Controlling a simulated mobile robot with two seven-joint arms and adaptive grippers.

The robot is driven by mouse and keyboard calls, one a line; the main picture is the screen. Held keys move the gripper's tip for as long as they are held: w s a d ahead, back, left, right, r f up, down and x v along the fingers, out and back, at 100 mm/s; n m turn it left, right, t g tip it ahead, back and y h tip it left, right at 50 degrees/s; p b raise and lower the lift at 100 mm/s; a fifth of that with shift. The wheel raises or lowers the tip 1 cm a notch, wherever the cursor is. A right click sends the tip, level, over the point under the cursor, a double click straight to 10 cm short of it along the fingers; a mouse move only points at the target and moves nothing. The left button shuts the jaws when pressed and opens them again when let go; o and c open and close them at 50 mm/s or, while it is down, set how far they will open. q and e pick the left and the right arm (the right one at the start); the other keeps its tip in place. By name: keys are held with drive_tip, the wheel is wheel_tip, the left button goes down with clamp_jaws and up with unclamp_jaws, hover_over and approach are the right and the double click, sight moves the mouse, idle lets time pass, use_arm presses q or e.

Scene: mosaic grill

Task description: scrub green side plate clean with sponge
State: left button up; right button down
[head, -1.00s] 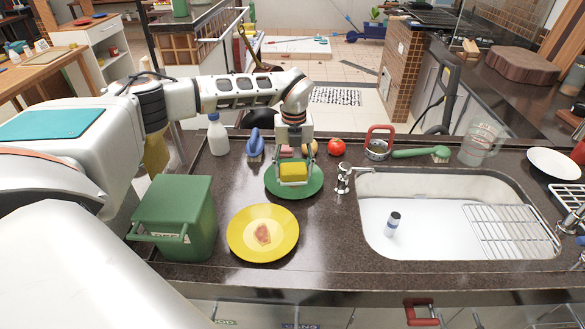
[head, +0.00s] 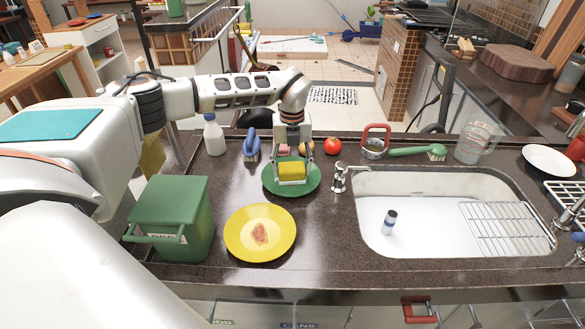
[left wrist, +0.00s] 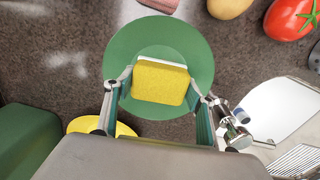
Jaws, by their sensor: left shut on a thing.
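The green side plate (head: 309,184) lies flat on the dark counter left of the sink, and in the left wrist view it (left wrist: 200,55) sits right behind the sponge. The yellow sponge (head: 291,171) is between the fingers of my left gripper (head: 291,178), which is shut on it. In the left wrist view the sponge (left wrist: 160,83) covers the near middle of the plate; I cannot tell whether it touches. No stain shows on the visible part of the plate. My right gripper is not in view.
A yellow plate (head: 235,234) with a brownish-red stain lies in front, beside a green bin (head: 172,217). The sink (head: 420,215) with a tap (head: 340,178) is to the right.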

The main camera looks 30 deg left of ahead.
use_arm(q)
drive_tip(key=shift+s+d, duration=0.15)
drive_tip(key=shift+s, duration=0.95)
drive_tip(key=shift+w+a+f, duration=0.1)
drive_tip(key=shift+w+a, duration=0.2)
drive_tip(key=shift+w, duration=0.2)
drive_tip(key=shift+w+a+f, duration=0.1)
drive_tip(key=shift+w+a, duration=0.2)
drive_tip(key=shift+w, duration=0.2)
drive_tip(key=shift+s+d+r, duration=0.1)
drive_tip(key=shift+s+d, duration=0.75)
drive_tip(key=shift+d, duration=0.25)
drive_tip(key=shift+w+a+r, duration=0.1)
drive_tip(key=shift+w+a, duration=0.25)
drive_tip(key=shift+w, duration=0.25)
drive_tip(key=shift+w+a, duration=0.35)
drive_tip(key=shift+w, duration=0.25)
drive_tip(key=shift+s+d, duration=0.2)
drive_tip(key=shift+s, duration=1.2)
